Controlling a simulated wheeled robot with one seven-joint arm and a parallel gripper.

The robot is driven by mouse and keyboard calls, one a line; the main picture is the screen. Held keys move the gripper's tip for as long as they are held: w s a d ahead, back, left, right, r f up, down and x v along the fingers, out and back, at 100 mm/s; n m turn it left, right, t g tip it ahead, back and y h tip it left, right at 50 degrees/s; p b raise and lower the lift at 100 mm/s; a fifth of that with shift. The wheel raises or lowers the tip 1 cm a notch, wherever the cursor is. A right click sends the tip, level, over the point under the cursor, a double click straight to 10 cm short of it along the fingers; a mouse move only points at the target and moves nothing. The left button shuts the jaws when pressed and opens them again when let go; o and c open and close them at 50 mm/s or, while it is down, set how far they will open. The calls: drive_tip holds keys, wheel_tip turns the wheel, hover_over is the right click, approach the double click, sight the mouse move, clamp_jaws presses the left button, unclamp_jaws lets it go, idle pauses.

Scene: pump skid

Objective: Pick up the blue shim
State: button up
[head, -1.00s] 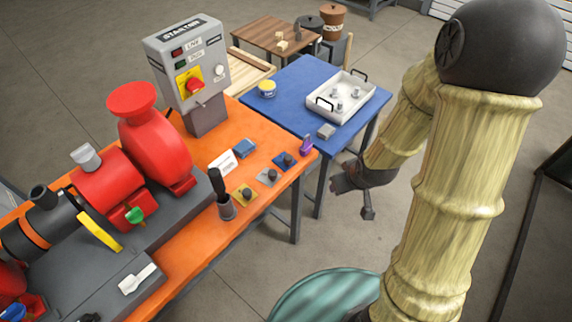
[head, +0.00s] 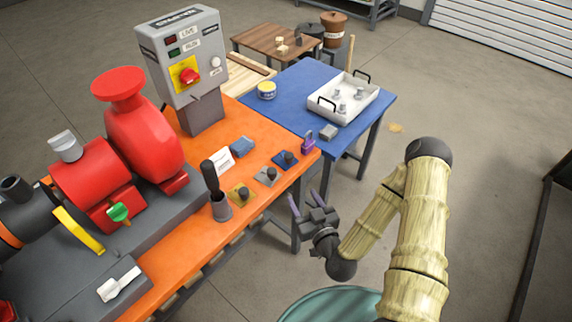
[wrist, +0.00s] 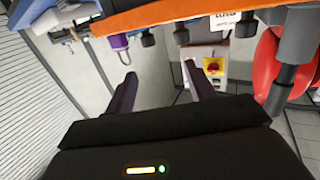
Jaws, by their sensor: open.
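The blue shim (head: 285,161) is a small flat blue plate with a dark knob on top. My gripper (head: 309,200) is open and empty, off the bench's right side, apart from the shim and nearer the camera. In the wrist view my two fingers (wrist: 160,74) are spread with nothing between them. Dark knobs show there along the orange edge, but I cannot tell which is the blue shim's.
A purple padlock (head: 308,144) stands at the bench corner by the blue shim. The blue table (head: 296,95) adjoins behind, with a white tray (head: 345,108).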

drive_tip(key=shift+s+d+f+m+t+h, duration=0.1)
drive_tip(key=shift+s+d+m+t+h, duration=0.1)
drive_tip(key=shift+d+m+t+h, duration=0.45)
drive_tip(key=shift+w+a, duration=0.1)
drive_tip(key=shift+a, duration=0.15)
drive_tip(key=b, duration=0.8)
approach(290, 158)
drive_tip(key=x, duration=0.3)
drive_tip(key=shift+w+a, duration=0.2)
drive_tip(key=shift+w, duration=0.15)
drive_tip(key=shift+w+a+f, duration=0.1)
drive_tip(key=shift+w+a, duration=0.05)
drive_tip(key=shift+w, duration=0.25)
drive_tip(key=shift+p+x, duration=0.55)
drive_tip(key=shift+x, duration=2.05)
